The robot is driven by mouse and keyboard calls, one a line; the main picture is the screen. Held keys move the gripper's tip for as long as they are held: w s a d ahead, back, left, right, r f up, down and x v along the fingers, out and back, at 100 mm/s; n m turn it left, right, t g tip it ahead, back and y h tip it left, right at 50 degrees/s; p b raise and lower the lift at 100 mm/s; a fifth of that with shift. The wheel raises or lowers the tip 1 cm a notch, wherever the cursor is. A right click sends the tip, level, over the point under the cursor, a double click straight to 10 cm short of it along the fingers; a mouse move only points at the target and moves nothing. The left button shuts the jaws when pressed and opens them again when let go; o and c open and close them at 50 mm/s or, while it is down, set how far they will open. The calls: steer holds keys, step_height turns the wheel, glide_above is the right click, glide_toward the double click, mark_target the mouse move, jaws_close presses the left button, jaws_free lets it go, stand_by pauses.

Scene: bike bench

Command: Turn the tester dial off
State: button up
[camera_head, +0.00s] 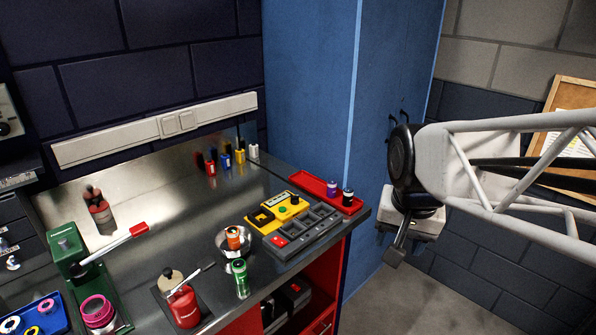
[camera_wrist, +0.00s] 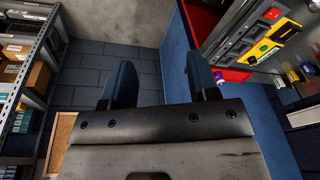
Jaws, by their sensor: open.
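The yellow tester (camera_head: 284,203) lies on the metal bench near its right end, with a small green round part and dark parts on its face. I cannot tell which way its dial points. My gripper (camera_head: 394,256) hangs off the right end of the bench, in front of the blue cabinet, well apart from the tester. In the wrist view its two dark fingers (camera_wrist: 163,85) stand wide apart with nothing between them.
A grey charger-like block (camera_head: 305,235) sits against the tester's front side. A red tray (camera_head: 318,187) with small dark bottles lies behind it. Free air surrounds my gripper.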

steer(key=w+a+m, duration=0.3)
steer(key=w+m, duration=0.1)
steer(key=w, duration=0.6)
steer(key=m+g, duration=0.2)
steer(key=m, duration=1)
glide_above(295, 199)
steer(key=f, duration=1.1)
steer(key=shift+w+a, duration=0.1)
steer(key=shift+w, duration=0.15)
steer(key=shift+f, duration=0.1)
steer(key=shift+f, duration=3.85)
steer(key=c, duration=0.9)
steer(key=shift+c, duration=0.2)
